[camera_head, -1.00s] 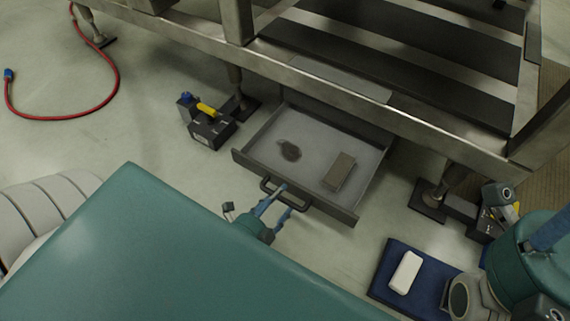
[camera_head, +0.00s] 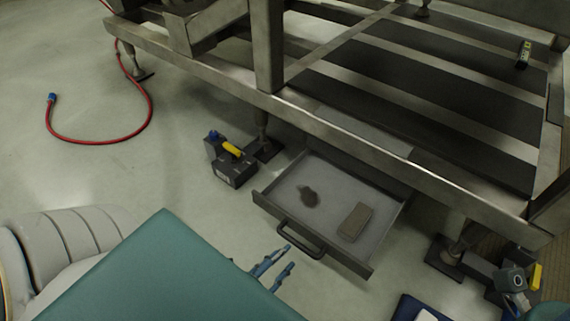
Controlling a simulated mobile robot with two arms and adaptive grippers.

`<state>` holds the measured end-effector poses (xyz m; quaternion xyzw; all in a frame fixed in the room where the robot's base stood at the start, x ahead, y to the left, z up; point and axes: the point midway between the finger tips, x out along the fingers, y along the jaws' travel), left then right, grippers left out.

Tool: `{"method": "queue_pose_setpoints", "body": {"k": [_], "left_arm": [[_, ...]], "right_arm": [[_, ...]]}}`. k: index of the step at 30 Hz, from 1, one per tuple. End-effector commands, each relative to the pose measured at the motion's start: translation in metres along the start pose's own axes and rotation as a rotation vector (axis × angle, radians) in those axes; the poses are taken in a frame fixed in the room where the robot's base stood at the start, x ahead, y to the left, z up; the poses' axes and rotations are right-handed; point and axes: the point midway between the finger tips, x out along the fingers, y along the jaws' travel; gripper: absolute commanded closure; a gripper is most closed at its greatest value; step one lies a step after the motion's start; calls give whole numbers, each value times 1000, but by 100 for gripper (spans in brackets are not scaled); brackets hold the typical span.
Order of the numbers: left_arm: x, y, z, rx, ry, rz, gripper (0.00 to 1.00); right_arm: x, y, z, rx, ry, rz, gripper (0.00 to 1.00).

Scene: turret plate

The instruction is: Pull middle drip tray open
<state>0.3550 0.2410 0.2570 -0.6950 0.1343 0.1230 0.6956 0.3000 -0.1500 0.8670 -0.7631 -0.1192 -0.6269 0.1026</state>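The drip tray (camera_head: 385,217) is a shallow grey drawer standing out from under the metal frame. A dark stain (camera_head: 309,196) and a flat brownish block (camera_head: 355,222) are in it. Its dark bar handle (camera_head: 299,240) is on the front face and is uncovered. My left gripper (camera_head: 287,257) is just in front of and below the handle, with its two blue-grey fingers spread apart and nothing between them. It looks clear of the handle.
The metal frame (camera_head: 330,126) with dark slats spans the top. A dark device with a yellow part (camera_head: 231,162) stands left of the tray. A frame foot (camera_head: 444,258) and another device (camera_head: 511,281) are at right. A red hose (camera_head: 101,143) is at left.

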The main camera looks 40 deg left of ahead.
Motion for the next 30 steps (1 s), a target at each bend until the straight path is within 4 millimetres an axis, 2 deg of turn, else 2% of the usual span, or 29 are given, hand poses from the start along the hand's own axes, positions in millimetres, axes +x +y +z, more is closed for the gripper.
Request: {"method": "queue_pose_setpoints", "body": {"k": [21, 30], "left_arm": [[-51, 8, 1, 0, -1, 3, 61], [-64, 11, 1, 0, 0, 1, 61]], "right_arm": [[10, 0, -2, 1, -18, 7, 60], [17, 0, -6, 0, -3, 3, 60]]}}
